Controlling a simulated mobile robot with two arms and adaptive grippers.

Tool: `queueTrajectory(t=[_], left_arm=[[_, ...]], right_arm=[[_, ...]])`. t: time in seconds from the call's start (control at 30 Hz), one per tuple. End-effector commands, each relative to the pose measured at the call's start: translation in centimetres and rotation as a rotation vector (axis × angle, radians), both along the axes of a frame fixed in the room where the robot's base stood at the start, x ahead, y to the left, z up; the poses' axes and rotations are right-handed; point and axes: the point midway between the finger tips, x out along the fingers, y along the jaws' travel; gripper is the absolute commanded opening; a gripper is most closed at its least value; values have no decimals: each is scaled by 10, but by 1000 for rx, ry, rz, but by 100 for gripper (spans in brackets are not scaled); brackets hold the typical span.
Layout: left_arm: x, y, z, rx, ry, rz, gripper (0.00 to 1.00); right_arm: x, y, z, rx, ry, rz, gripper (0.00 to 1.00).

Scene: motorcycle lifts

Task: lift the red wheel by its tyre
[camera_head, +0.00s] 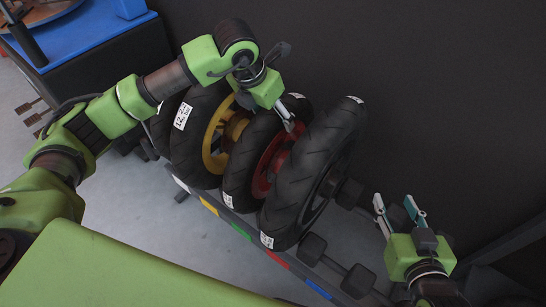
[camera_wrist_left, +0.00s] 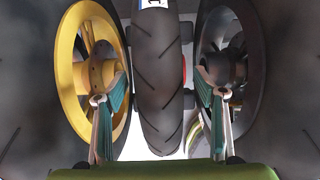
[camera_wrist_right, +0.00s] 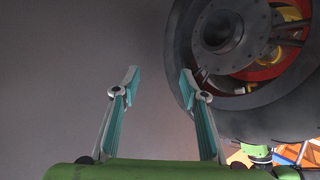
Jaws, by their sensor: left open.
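The red wheel (camera_head: 265,170) stands upright in the row, between a yellow-rimmed wheel and a wheel with a dark rim. My left gripper (camera_head: 290,118) is above it, pointing down. In the left wrist view the red wheel's black tyre (camera_wrist_left: 158,70) lies between the two spread fingers, with gaps on both sides; a sliver of red rim shows. My right gripper (camera_head: 400,212) is open and empty, right of the row. In the right wrist view its fingers (camera_wrist_right: 158,78) are apart, and the red rim (camera_wrist_right: 272,70) shows partly through the dark wheel.
The yellow wheel (camera_head: 216,135) and dark-rimmed wheel (camera_head: 316,165) flank the red one closely. The rack's front edge (camera_head: 240,232) has coloured labels. A dark wall (camera_head: 430,80) stands behind. A blue-topped bench (camera_head: 90,35) is at upper left.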

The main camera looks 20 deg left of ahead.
Motion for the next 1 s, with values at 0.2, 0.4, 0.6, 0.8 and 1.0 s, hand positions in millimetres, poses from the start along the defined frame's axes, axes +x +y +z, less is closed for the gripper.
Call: queueTrajectory(t=[0.2, 0.4, 0.6, 0.8, 1.0], left_arm=[[6, -2, -13, -1, 1, -2, 64], [18, -5, -33, -1, 0, 1, 64], [23, -7, -47, -1, 1, 0, 64], [24, -7, -48, -1, -1, -1, 64], [24, -7, -48, -1, -1, -1, 33]], right_arm=[[9, 5, 16, 20, -86, 6, 40], [21, 13, 52, 63, -256, 17, 40], [24, 17, 77, 89, -362, 23, 40], [25, 17, 81, 93, -377, 24, 40], [25, 17, 80, 93, -376, 24, 40]])
